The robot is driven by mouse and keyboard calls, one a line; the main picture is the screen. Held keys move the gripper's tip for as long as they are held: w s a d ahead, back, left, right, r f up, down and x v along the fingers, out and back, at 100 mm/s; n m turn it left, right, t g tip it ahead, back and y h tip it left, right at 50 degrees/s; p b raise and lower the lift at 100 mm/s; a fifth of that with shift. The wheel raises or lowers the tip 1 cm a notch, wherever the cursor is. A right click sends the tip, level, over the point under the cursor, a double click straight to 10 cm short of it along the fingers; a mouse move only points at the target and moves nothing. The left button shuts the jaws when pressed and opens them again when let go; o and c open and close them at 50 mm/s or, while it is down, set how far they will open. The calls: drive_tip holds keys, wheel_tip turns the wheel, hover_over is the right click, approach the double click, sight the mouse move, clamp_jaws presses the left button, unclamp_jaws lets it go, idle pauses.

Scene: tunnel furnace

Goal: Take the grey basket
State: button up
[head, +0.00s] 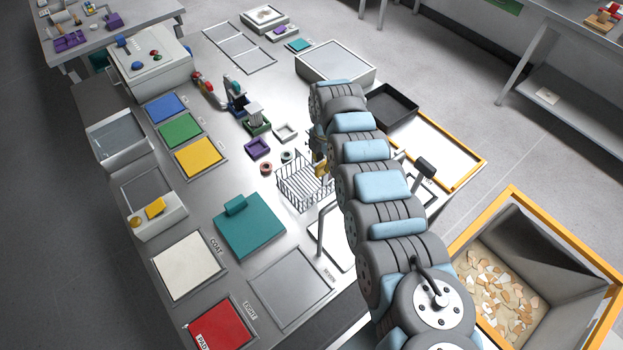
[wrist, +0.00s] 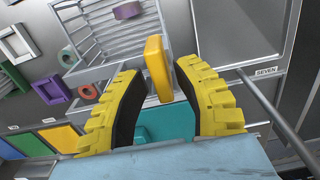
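The grey basket (head: 300,185) is a wire basket standing on the metal table, left of my arm in the head view. Its wire side (wrist: 110,45) fills the upper left of the wrist view. A yellow grip piece (wrist: 158,68), seemingly on the basket's near side, stands between my fingertips. My gripper (wrist: 160,75) is open, with thick yellow ribbed fingers and dark inner pads. Gaps show on both sides of the yellow piece. In the head view, my arm hides most of the gripper and the basket's right edge.
A teal block (head: 250,225) lies front-left of the basket. Small rings (head: 266,168) and a purple tray (head: 257,148) sit close behind it. A thin metal post (head: 321,232) stands nearby. A black tray (head: 390,105) and a bin of chips (head: 500,290) are at right.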

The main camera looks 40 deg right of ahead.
drive_tip(key=shift+f, duration=0.5)
drive_tip(key=shift+c, duration=0.4)
clamp_jaws()
